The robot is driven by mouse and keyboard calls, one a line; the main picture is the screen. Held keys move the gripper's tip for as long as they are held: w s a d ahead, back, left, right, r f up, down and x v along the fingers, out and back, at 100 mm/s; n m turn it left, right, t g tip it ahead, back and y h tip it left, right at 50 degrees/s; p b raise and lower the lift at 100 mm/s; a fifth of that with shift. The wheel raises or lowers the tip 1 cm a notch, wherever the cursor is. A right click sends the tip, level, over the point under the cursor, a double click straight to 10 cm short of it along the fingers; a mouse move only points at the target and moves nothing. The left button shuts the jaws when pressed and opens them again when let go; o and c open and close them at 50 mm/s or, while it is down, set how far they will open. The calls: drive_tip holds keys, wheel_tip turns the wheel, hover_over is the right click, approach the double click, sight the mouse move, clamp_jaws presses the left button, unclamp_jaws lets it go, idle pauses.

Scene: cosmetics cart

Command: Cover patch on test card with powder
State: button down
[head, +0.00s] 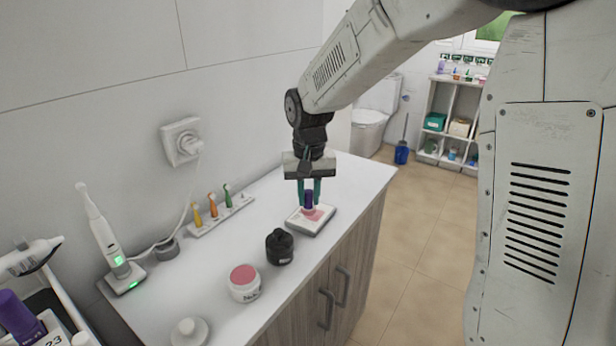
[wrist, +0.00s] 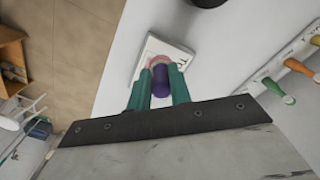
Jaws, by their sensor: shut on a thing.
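My gripper (head: 309,193) is shut on a purple-handled applicator (head: 308,199), which is upright over the test card. The white test card (head: 297,221) lies on the counter and has a pink patch (head: 319,213) on it. In the wrist view the applicator (wrist: 161,80) is between my teal fingers, above the card (wrist: 150,47); pink shows around its far end. Whether its tip touches the card is hidden. An open jar of pink powder (head: 244,283) stands nearer on the counter, and a round white lid (head: 189,331) lies beside it.
A rack (head: 222,216) with orange and green brushes lies along the wall. An electric toothbrush (head: 104,236) stands on its charger at left. The counter's right edge is close to the card.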

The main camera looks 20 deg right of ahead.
drive_tip(key=shift+r, duration=2.5)
drive_tip(key=shift+d, duration=0.1)
